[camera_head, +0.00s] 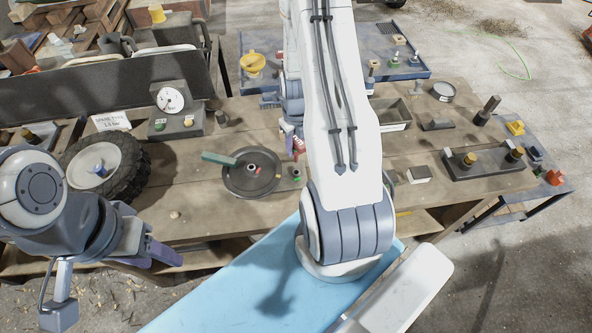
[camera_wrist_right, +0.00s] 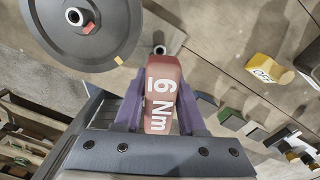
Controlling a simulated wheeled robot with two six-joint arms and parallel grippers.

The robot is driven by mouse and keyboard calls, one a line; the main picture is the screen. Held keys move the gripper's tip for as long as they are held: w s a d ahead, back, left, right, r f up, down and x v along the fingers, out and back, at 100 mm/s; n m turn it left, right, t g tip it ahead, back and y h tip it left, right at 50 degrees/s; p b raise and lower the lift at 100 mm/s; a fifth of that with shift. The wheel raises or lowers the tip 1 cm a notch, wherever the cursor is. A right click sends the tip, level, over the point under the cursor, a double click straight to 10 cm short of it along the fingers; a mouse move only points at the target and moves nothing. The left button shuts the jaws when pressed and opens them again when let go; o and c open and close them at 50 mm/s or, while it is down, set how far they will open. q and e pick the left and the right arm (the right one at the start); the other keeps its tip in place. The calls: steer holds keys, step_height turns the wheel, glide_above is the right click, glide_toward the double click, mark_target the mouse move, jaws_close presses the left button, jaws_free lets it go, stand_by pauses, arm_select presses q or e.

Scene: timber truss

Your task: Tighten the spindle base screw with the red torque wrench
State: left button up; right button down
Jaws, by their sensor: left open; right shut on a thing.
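My right gripper (camera_head: 292,138) is shut on the red torque wrench (camera_wrist_right: 162,97), whose face reads "6 Nm" in the right wrist view. The wrench (camera_head: 299,146) shows only as a small red piece in the head view, above the bench. A dark round disc (camera_head: 252,172) with a central metal spindle (camera_head: 252,169) lies to its left; the disc also shows in the right wrist view (camera_wrist_right: 115,22). A small red mark (camera_wrist_right: 89,28) sits beside the spindle. I cannot tell which part is the base screw. My left gripper (camera_head: 158,254) is open and empty at the bench's front left.
A teal-handled piece (camera_head: 218,158) reaches over the disc's rim. A tyred wheel (camera_head: 106,166) and a gauge box (camera_head: 175,110) stand left. My right arm hides the bench's middle.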

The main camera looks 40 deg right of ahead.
steer(key=n, duration=0.6)
stand_by(0.3)
steer(key=n, duration=0.6)
stand_by(0.3)
steer(key=shift+n, duration=0.5)
steer(key=shift+a, duration=0.1)
